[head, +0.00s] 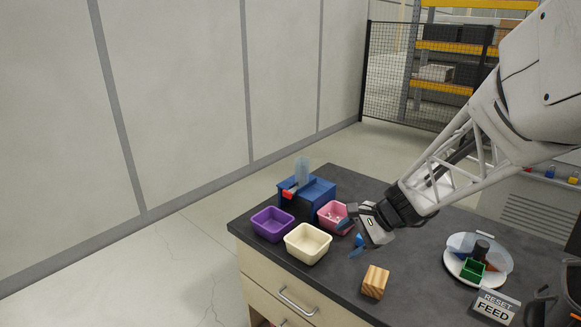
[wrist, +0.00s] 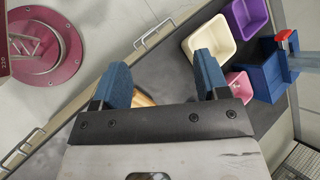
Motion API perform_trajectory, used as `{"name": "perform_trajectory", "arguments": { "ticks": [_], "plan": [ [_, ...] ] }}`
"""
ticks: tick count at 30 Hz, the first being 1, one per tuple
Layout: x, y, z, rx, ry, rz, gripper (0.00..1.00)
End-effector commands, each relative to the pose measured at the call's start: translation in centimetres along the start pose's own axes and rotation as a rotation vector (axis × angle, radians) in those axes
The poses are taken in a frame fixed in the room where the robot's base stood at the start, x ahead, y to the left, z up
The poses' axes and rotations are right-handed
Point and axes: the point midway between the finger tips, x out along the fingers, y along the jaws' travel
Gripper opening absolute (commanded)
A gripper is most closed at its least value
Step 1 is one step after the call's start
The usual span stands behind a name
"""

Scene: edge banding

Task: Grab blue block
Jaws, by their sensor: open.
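My gripper (head: 351,237) is open above the dark worktop, near the pink and cream bins. In the wrist view its two blue fingers (wrist: 162,65) stand wide apart with nothing between them. I cannot make out a separate loose blue block in either view. The blue patch low at the gripper in the head view looks like a fingertip. A wooden block (head: 375,282) sits on the worktop in front of the gripper. In the wrist view the wooden block (wrist: 144,99) is mostly hidden behind the gripper.
Purple (head: 272,224), cream (head: 308,244) and pink (head: 331,212) bins stand beside a blue fixture (head: 318,190) with a red part. A round tray (head: 455,268) at right holds a green box (head: 473,268). A RESET/FEED sign (head: 495,306) stands at the front right.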

Motion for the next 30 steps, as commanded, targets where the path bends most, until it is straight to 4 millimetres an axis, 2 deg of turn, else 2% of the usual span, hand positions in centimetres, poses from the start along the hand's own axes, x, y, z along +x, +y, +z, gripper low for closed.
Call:
{"name": "perform_trajectory", "arguments": {
  "ticks": [1,6,16,24,30],
  "plan": [
    [0.5,-0.4,-1.4,0.055,-0.016,-0.025,0.68],
    [1.6,-2.1,-5.7,0.232,-0.067,-0.121,0.68],
    [3.5,-4.1,-15.1,0.576,-0.161,-0.315,0.68],
    [4.8,-4.1,-23.4,0.838,-0.227,-0.476,0.68],
    [5.3,-3.7,-27.2,0.954,-0.256,-0.552,0.68]
  ]
}}
